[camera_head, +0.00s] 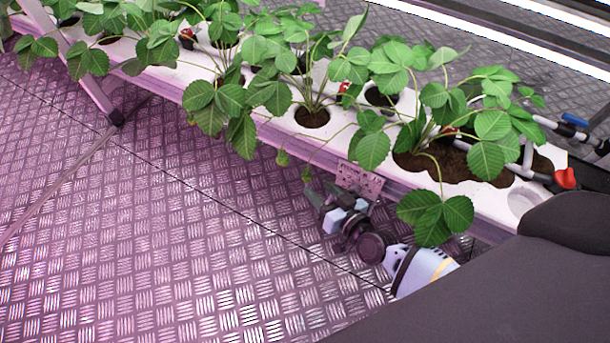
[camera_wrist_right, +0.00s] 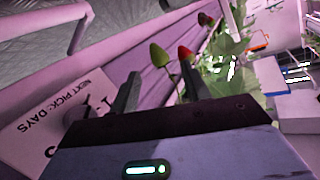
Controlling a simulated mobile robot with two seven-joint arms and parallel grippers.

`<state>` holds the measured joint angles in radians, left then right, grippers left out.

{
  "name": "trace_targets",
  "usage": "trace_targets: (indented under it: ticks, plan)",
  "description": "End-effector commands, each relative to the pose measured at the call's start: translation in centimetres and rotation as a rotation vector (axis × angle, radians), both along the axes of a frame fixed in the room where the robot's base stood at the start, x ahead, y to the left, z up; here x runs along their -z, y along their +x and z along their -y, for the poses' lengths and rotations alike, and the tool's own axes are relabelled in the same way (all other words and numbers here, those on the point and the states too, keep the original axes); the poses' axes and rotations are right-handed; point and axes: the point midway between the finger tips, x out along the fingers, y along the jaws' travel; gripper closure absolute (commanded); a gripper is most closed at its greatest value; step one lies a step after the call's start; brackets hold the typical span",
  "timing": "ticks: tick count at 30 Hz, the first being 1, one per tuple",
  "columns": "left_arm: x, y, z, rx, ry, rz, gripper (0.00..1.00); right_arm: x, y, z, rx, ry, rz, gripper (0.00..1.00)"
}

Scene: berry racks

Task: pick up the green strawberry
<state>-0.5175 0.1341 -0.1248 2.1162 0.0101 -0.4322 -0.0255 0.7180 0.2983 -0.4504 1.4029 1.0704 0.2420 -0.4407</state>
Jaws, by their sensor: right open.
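A green strawberry (camera_wrist_right: 158,54) hangs on its stem in the right wrist view, ahead of and roughly between the two fingers of my right gripper (camera_wrist_right: 160,74). Nothing is between the fingers. In the head view two small hanging fruits show in front of the white trough, one (camera_head: 307,174) just beyond the fingertips of my right gripper (camera_head: 320,194) and one (camera_head: 282,158) further left. Which of them is the green one in the wrist view is hard to tell. My left gripper is not in view.
A red strawberry (camera_wrist_right: 185,53) hangs close right of the green one, near the right fingertip. A label card (camera_wrist_right: 50,125) reads "NEXT PICK: DAYS". The white trough (camera_head: 285,128) with leafy plants runs along the back. The patterned metal floor (camera_head: 150,220) is clear.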

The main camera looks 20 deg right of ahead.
Motion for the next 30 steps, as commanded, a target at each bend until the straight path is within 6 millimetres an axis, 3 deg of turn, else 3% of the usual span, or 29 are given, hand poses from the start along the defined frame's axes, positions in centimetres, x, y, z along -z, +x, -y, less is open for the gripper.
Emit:
trace_targets:
  ticks: [10, 19, 29, 30]
  plan:
    - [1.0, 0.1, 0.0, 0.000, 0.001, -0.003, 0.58, 0.5, 2.0, -0.4, 0.000, 0.000, 0.001, 0.53]
    - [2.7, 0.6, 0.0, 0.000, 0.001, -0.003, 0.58, 1.3, 5.8, -1.2, 0.000, 0.000, 0.000, 0.53]
    - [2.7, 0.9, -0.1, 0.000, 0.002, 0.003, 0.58, 1.2, 6.3, -1.4, 0.000, 0.001, -0.001, 0.53]
    - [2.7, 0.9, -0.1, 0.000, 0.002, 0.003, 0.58, 1.2, 6.3, -1.4, 0.000, 0.000, -0.001, 0.58]
